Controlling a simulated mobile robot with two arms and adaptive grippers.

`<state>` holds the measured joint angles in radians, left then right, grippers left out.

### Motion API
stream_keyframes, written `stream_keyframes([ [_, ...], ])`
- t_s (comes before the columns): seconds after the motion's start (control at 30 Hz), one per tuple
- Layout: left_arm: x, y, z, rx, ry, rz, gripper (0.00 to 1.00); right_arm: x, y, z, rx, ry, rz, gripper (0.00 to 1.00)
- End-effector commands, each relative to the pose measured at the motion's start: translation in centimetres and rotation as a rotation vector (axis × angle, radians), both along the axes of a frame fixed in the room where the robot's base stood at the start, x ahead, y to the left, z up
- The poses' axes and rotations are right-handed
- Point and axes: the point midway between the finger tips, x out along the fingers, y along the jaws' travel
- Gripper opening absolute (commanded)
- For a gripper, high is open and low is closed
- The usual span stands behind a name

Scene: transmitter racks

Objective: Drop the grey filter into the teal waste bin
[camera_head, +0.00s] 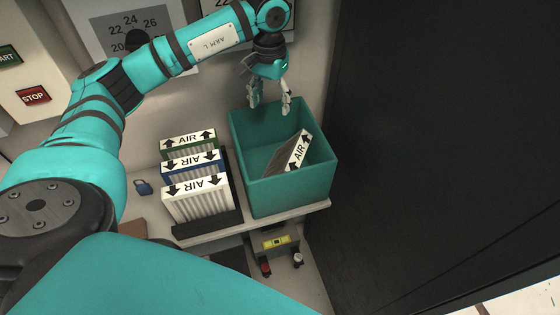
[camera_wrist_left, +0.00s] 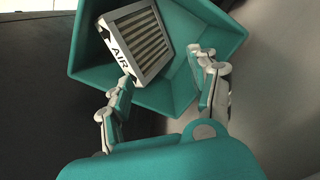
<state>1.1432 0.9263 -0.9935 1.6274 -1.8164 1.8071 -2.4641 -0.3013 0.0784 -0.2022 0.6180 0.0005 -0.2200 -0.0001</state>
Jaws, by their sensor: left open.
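The teal waste bin (camera_head: 290,192) stands on a light shelf in the middle of the head view. The grey filter (camera_head: 299,150), with a white frame edge marked AIR, leans tilted inside the bin. In the left wrist view the filter (camera_wrist_left: 138,42) shows its pleated face inside the bin (camera_wrist_left: 218,35). My left gripper (camera_head: 270,106) is above the back of the bin with its fingers apart and nothing between them. In the left wrist view its open fingers (camera_wrist_left: 163,95) show over the bin, near the filter. My right gripper is not in view.
Several filters marked AIR, with green, blue and white frames (camera_head: 197,186), stand in a dark rack left of the bin. A blue padlock (camera_head: 142,187) lies further left. A device with a yellow label (camera_head: 276,242) sits below the shelf. A dark panel (camera_head: 430,130) fills the right side.

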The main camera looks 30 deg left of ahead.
Motion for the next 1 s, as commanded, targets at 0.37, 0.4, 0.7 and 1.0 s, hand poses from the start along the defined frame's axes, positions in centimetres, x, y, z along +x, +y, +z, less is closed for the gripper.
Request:
stream_keyframes([
  [0.37, 0.1, 0.0, 7.8, -0.003, -0.005, 0.000, 0.62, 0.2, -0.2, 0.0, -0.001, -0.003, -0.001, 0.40],
  [0.4, 0.1, 0.0, 8.5, -0.002, -0.004, 0.000, 0.62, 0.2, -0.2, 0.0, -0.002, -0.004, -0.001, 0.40],
  [0.7, 0.0, 0.0, 10.9, -0.002, -0.001, 0.000, 0.62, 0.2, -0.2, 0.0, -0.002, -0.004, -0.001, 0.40],
  [1.0, 0.0, 0.0, 10.9, -0.002, -0.001, 0.000, 0.62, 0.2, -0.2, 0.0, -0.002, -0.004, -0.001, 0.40],
])
